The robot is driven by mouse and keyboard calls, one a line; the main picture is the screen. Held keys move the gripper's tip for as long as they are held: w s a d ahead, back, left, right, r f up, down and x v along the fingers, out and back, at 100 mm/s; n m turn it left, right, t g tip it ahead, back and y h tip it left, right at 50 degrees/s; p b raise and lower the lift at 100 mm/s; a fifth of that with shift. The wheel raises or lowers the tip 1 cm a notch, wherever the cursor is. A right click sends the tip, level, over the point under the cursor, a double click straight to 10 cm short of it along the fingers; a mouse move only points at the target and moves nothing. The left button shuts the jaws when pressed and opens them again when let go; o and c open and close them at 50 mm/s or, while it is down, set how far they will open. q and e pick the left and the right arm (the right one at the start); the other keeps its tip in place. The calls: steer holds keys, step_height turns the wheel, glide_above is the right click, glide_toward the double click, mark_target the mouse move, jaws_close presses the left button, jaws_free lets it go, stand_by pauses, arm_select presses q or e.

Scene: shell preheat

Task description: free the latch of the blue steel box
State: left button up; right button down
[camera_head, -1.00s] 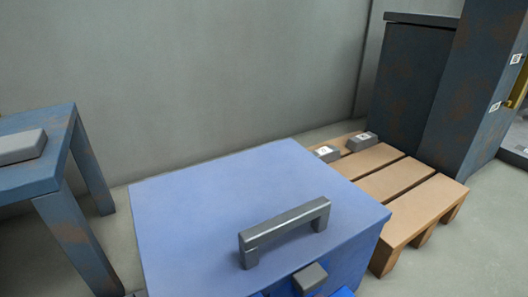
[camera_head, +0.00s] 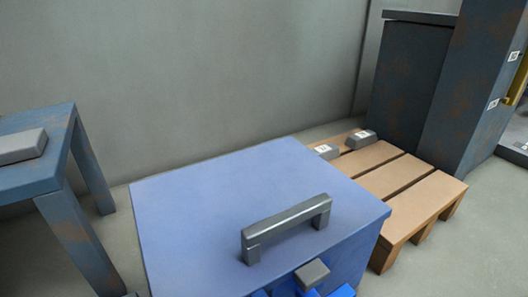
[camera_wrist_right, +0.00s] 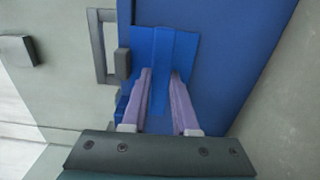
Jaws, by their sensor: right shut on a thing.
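The blue steel box (camera_head: 200,215) stands at the bottom middle of the head view, lid down, with a grey bar handle (camera_head: 287,226) on top. A small grey block (camera_head: 313,272) sits at its front edge, with brighter blue latch parts (camera_head: 341,292) cut off by the frame below. In the right wrist view, the blue latch (camera_wrist_right: 160,42) is a flat plate with a raised middle strip, beside the grey block (camera_wrist_right: 122,65). My right gripper (camera_wrist_right: 160,74) has its two pale purple fingers on either side of the strip, shut on it. My left gripper is out of view.
A blue table (camera_head: 40,178) with a grey block (camera_head: 20,146) stands at the left. A wooden pallet (camera_head: 392,181) with two small labelled grey blocks lies right of the box. Dark rusty cabinets (camera_head: 410,80) stand behind it. A grey wall closes the back.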

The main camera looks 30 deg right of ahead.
steer(key=c, duration=1.1)
jaws_free()
steer(key=o, duration=0.4)
steer(key=shift+d, duration=0.2)
steer(key=shift+a, duration=0.1)
steer(key=s, duration=0.9)
steer(key=shift+s+d, duration=0.4)
